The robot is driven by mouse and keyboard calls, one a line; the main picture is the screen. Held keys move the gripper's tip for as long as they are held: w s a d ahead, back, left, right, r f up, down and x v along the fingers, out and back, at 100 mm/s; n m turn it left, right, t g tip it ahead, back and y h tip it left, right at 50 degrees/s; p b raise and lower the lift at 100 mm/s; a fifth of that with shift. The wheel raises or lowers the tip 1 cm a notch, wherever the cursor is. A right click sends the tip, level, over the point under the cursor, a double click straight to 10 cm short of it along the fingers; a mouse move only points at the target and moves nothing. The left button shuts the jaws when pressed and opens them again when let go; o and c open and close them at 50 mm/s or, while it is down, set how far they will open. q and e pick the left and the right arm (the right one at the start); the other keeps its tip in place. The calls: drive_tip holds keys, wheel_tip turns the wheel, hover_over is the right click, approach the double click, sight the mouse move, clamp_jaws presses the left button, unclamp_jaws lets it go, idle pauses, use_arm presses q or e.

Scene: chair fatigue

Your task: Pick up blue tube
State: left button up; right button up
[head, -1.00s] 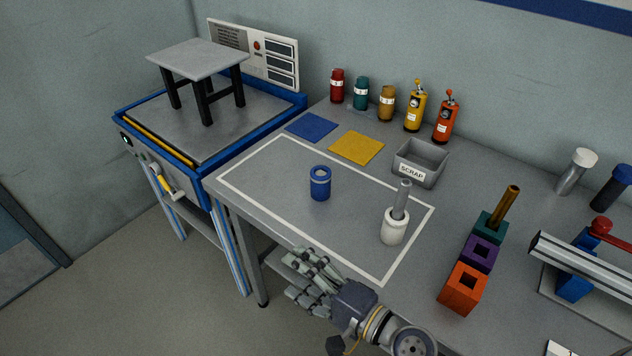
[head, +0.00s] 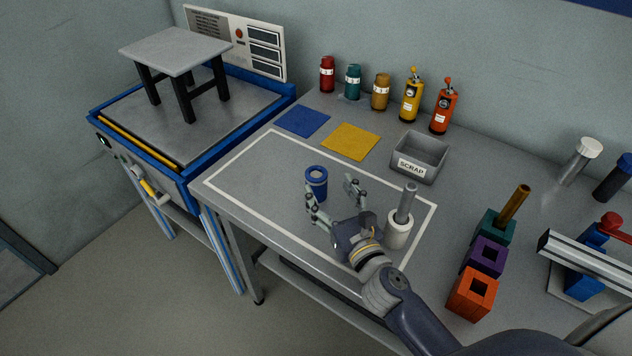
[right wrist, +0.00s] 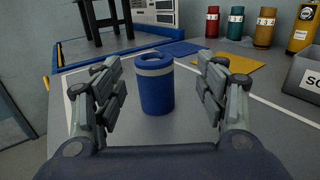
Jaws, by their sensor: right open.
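The blue tube (head: 316,182) stands upright on the grey table inside the white outline, with a pale band near its top. It also shows in the right wrist view (right wrist: 154,84), between the two fingers and a little beyond them. My right gripper (head: 335,192) is open and empty, low over the table on the near side of the tube. In the right wrist view my right gripper (right wrist: 162,100) has one finger on each side of the tube, with gaps on both sides. My left gripper is not in view.
A white holder (head: 398,230) with a grey rod stands close to the right of my right gripper. A scrap bin (head: 420,157), blue mat (head: 302,121) and yellow mat (head: 350,141) lie behind. Coloured blocks (head: 471,290) stand at right. Table left of the tube is clear.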

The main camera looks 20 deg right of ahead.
sight(321, 183)
drive_tip(key=shift+w+a+f, duration=0.1)
drive_tip(key=shift+w+a, duration=0.15)
drive_tip(key=shift+w, duration=0.75)
drive_tip(key=shift+w+a+f, duration=0.1)
drive_tip(key=shift+w+a, duration=0.1)
drive_tip(key=shift+w, duration=0.85)
drive_tip(key=shift+w+a, duration=0.25)
drive_tip(key=shift+w, duration=0.75)
drive_tip(key=c, duration=1.2)
